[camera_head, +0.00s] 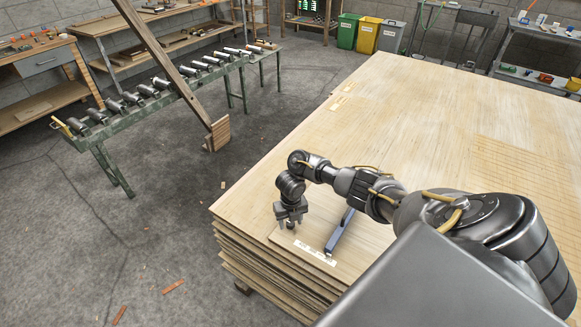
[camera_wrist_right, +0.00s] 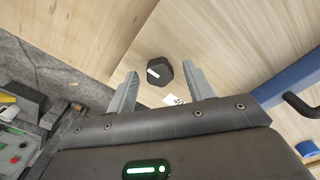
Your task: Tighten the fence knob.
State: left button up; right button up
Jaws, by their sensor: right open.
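In the right wrist view a black faceted knob (camera_wrist_right: 160,71) with a white pointer mark stands on pale veneer-coloured board. My right gripper (camera_wrist_right: 162,73) is open, with one finger at each side of the knob in the picture; I cannot tell whether they touch it. A small white label printed "40" (camera_wrist_right: 174,100) lies just below the knob. In the head view my right gripper (camera_head: 290,222) points down over the near-left corner of the stack; the knob is not clearly visible there. My left gripper is not in view.
A blue bar (camera_head: 340,232) lies on the board right of the gripper, and a white label strip (camera_head: 315,252) is near the front edge. The veneer stack (camera_head: 400,120) has a wide bare top. A green roller conveyor (camera_head: 150,105) stands beyond open floor at left.

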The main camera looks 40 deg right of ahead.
jog(key=c, duration=1)
jog(key=shift+r, duration=0.1)
